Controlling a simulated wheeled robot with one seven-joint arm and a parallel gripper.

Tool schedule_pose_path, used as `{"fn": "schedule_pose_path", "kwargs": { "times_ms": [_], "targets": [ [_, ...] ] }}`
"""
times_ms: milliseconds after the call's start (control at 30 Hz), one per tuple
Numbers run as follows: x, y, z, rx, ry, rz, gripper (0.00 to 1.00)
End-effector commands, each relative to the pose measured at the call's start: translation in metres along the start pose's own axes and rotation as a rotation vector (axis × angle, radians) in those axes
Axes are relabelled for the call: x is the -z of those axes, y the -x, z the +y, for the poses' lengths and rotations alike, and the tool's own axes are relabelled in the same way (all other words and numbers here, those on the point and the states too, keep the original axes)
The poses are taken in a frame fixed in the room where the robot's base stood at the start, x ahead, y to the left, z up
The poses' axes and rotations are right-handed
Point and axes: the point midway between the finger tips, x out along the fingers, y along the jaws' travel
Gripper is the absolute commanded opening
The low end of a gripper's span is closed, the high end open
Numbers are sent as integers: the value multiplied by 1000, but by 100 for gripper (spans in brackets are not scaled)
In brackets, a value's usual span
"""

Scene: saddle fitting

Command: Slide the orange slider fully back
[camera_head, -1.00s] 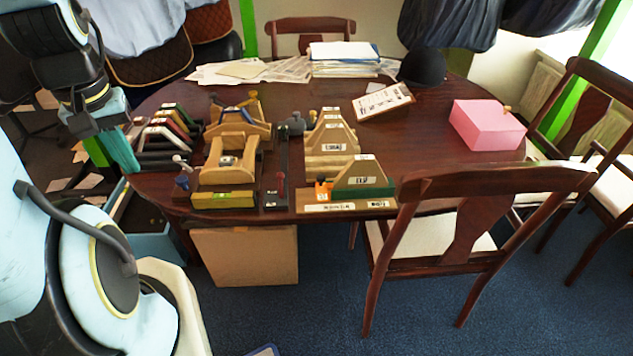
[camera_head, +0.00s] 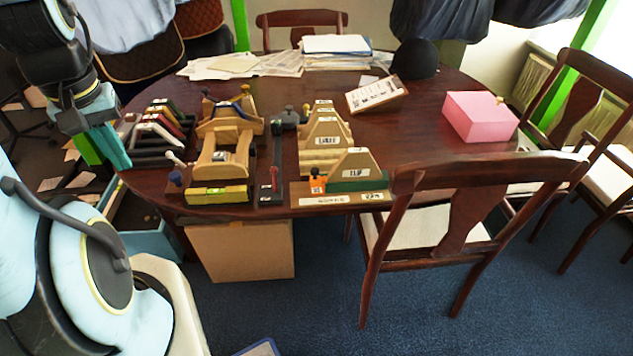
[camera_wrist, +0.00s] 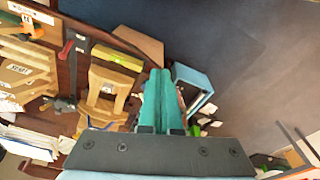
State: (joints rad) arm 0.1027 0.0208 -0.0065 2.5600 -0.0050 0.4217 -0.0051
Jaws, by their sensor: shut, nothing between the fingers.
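The orange slider (camera_head: 317,183) is a small block with a dark knob. It sits near the left end of a labelled wooden base (camera_head: 338,200) at the table's front edge, left of a wooden triangular template (camera_head: 354,164) with a green strip at its foot. In the wrist view the orange slider (camera_wrist: 32,27) shows small and partly blurred at the upper left. My gripper (camera_head: 121,162) has teal fingers, shut and empty, over the table's left edge, well away from the slider. The closed fingers (camera_wrist: 161,95) also show in the wrist view.
A wooden saddle-like stand (camera_head: 222,160), a yellow level (camera_head: 218,194) and a black rail with a red knob (camera_head: 270,187) lie between my gripper and the slider. A chair (camera_head: 470,215) stands at the front right. A pink box (camera_head: 480,116) is at the right.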

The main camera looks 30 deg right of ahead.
Motion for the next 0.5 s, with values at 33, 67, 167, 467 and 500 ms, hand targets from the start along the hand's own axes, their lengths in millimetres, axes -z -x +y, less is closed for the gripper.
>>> {"fn": "schedule_pose_path", "kwargs": {
  "times_ms": [33,67,167,467,500],
  "targets": [
    [0,0,0,0,0,0,0],
    [0,0,0,0,0,0,1],
    [2,-2,3,-2,3,-2,12],
    [44,-33,77,-33,122,-57,46],
    [50,-38,92,-33,149,-69,51]
  ]
}}
